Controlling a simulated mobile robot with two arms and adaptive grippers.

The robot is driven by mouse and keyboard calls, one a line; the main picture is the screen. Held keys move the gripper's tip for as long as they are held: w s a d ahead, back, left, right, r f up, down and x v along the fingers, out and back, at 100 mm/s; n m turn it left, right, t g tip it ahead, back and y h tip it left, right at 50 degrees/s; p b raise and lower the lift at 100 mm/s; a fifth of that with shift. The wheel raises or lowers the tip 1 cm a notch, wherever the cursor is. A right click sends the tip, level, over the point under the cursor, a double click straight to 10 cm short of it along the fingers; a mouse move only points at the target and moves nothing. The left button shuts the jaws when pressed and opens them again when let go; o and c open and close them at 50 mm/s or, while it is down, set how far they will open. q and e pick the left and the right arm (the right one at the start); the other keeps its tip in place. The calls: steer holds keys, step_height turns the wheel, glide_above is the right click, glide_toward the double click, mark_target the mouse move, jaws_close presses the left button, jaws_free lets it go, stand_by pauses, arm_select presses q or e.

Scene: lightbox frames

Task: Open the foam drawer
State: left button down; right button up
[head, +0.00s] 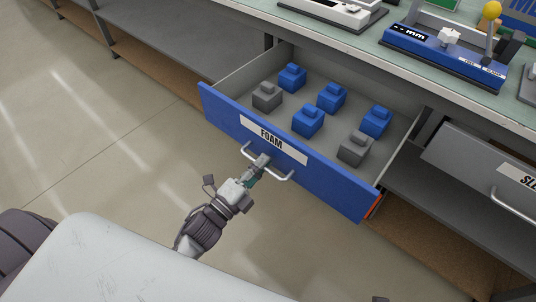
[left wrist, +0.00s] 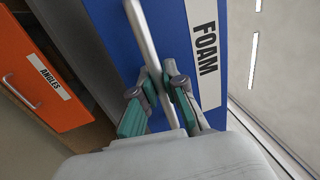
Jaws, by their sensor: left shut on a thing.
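The foam drawer (head: 330,187) has a blue front with a white "FOAM" label and stands pulled out from the bench. Inside it are several blue and grey foam blocks, such as a blue one (head: 308,120) and a grey one (head: 355,148). Its pale bar handle (head: 285,177) shows close up in the left wrist view (left wrist: 141,30). My left gripper (head: 262,162) is shut on the handle; in the left wrist view its two fingers (left wrist: 165,88) sit on either side of the bar. My right gripper is not in view.
A grey drawer (head: 480,165) with a partly cut-off label is at the right. An orange "ANGLES" drawer (left wrist: 45,75) is in the left wrist view. The bench top (head: 345,40) carries a blue measuring device (head: 445,52). Open floor (head: 110,120) lies left of the drawer.

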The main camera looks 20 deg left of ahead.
arm_select(q)
steer(key=shift+r+v, duration=0.2)
steer(key=shift+v, duration=0.75)
steer(key=shift+r+v, duration=0.15)
steer(key=shift+v, duration=0.8)
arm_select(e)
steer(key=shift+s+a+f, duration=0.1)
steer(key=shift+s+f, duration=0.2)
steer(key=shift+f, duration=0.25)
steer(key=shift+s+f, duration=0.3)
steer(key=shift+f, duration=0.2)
arm_select(q)
steer(key=c, duration=1.2)
jaws_free()
steer(key=v, duration=1.2)
